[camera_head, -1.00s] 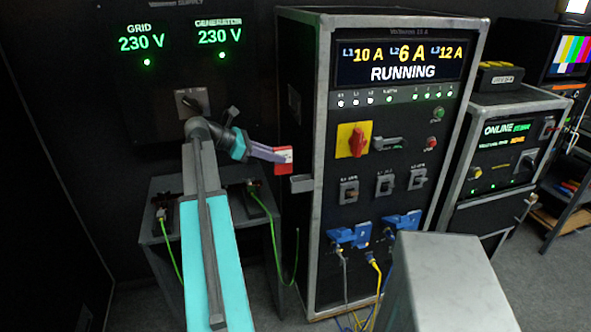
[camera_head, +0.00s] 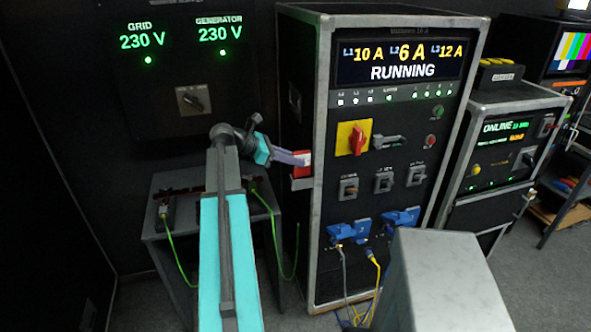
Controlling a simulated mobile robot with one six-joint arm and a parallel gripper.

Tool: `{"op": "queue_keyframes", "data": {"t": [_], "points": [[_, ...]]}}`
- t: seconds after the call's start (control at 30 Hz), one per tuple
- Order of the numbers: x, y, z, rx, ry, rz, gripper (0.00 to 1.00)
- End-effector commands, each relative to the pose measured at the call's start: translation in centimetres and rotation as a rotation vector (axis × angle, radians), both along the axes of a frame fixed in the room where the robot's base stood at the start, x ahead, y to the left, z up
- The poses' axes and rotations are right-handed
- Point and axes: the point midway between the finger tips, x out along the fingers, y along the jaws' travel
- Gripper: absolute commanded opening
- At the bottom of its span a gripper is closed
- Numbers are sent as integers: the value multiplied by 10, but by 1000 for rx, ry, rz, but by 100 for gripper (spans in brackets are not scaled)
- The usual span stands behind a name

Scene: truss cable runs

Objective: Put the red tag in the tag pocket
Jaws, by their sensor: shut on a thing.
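The red tag (camera_head: 303,169), with a white patch on it, is at the tip of my gripper (camera_head: 300,160). My gripper is shut on the tag. The tag pocket (camera_head: 301,184) is a small grey holder at the left front edge of the tall black cabinet. The tag is right at the pocket's top, its lower edge meeting the pocket in the picture. I cannot tell whether the tag is inside the pocket or just above or in front of it.
The tall cabinet (camera_head: 391,205) shows "RUNNING", with a red rotary switch (camera_head: 357,140) on a yellow plate and blue plugs (camera_head: 349,232) lower down. A low grey table (camera_head: 160,228) with green cables stands left. A grey block (camera_head: 448,285) fills the lower right foreground.

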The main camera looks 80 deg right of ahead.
Motion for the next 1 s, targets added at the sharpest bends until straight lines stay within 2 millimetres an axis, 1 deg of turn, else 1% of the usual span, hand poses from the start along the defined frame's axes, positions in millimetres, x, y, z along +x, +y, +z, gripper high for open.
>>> {"op": "queue_keyframes", "data": {"t": [0.17,0.47,0.7,1.0], "points": [[0,0,-4,1,1,0,0],[-1,1,-31,2,1,-1,0],[-4,-2,-39,0,0,-1,0],[-4,-2,-40,0,0,-1,0]]}}
